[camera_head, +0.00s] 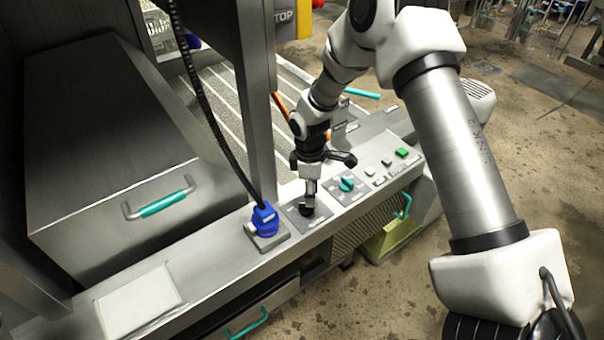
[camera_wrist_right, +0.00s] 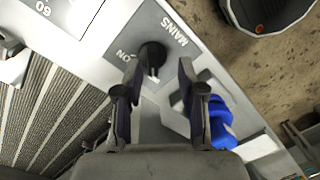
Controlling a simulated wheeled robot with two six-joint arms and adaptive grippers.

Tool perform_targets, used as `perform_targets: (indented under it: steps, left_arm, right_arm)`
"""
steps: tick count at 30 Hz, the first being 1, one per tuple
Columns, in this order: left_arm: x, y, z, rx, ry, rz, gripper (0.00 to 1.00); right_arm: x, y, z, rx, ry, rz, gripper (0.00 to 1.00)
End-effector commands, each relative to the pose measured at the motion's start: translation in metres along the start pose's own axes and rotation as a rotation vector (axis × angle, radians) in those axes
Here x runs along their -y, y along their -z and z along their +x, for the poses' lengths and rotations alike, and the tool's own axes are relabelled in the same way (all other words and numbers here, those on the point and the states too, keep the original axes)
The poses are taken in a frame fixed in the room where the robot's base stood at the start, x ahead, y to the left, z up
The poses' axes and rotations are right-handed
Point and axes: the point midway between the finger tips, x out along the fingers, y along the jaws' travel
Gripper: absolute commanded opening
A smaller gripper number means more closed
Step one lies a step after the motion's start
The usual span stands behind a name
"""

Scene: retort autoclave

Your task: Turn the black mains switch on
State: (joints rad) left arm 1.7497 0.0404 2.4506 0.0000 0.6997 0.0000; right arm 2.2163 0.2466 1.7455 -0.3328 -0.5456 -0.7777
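The black mains switch (camera_head: 306,211) is a small knob on a grey plate on the console top. In the right wrist view the knob (camera_wrist_right: 152,55) is close up, beside the letters "ON" and "MAINS". My right gripper (camera_wrist_right: 158,70) is open, pointing down at the plate. The knob lies between its fingertips in that view, nearer the left finger; I cannot tell whether they touch. In the head view my right gripper (camera_head: 309,188) stands right over the switch and partly hides it. My left gripper is in neither view.
A blue plug (camera_head: 264,219) with a black cable (camera_head: 215,125) sits just left of the switch. A teal rotary switch (camera_head: 346,184) and a green button (camera_head: 402,152) lie to the right. A frame post (camera_head: 256,100) rises behind the plug.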

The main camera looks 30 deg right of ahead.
Motion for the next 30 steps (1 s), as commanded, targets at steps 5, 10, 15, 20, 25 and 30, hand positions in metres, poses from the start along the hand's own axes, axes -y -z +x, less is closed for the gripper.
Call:
perform_targets:
  steps: [5,10,15,20,25,30]
  left_arm:
    - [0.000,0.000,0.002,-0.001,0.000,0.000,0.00]
    - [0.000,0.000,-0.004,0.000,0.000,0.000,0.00]
    - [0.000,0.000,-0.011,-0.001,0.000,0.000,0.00]
    - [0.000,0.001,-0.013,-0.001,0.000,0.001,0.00]
    - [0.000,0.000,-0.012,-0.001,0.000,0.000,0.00]
    - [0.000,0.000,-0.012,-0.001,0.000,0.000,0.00]
  right_arm:
    - [-0.013,0.007,-0.027,-0.051,-0.044,0.013,0.40]
    - [-0.014,0.008,-0.005,-0.049,-0.043,0.013,0.40]
    - [-0.015,0.009,0.028,-0.049,-0.043,0.013,0.40]
    - [-0.016,0.011,0.046,-0.051,-0.045,0.012,0.40]
    - [-0.016,0.011,0.049,-0.051,-0.045,0.012,0.40]
    - [-0.016,0.011,0.049,-0.051,-0.045,0.013,0.04]
